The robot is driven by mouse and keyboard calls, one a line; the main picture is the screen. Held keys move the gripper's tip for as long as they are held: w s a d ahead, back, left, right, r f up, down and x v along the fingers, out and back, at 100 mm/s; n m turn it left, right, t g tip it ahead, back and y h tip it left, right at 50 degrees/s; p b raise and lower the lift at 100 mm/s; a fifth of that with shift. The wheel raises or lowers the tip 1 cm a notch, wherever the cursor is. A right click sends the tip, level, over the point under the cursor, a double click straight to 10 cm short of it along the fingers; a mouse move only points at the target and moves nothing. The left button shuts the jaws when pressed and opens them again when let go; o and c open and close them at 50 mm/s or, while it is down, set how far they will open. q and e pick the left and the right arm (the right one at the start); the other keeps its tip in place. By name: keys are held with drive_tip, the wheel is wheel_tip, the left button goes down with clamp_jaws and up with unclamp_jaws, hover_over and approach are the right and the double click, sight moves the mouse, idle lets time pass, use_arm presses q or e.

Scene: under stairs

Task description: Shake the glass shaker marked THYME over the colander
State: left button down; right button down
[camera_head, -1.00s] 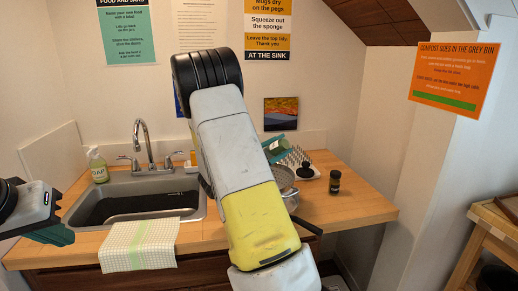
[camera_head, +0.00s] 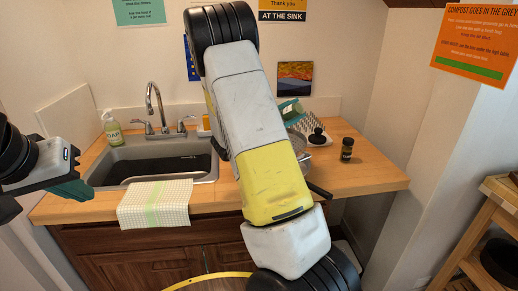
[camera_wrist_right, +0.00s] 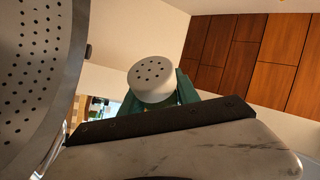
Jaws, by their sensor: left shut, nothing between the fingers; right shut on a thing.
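My right gripper (camera_wrist_right: 154,94) is shut on a shaker whose pale round cap with several holes (camera_wrist_right: 152,76) faces the right wrist camera. The shaker's body and any label are hidden. The colander (camera_wrist_right: 30,70) fills the left edge of that view, its perforated metal wall beside and apart from the shaker cap. My left gripper (camera_head: 78,190) is shut and empty at the far left, in front of the sink.
A dark-capped jar (camera_head: 347,149) stands on the wooden counter (camera_head: 372,177) to the right. A drying rack (camera_head: 314,126) is behind. The sink (camera_head: 155,160), soap bottle (camera_head: 112,128) and towel (camera_head: 154,205) are left. The counter's right end is clear.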

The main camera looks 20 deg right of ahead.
drive_tip(key=shift+r, duration=0.15)
drive_tip(key=shift+r, duration=1.35)
drive_tip(key=shift+f, duration=0.1)
drive_tip(key=shift+f, duration=1.4)
wheel_tip(320, 180, up, 3)
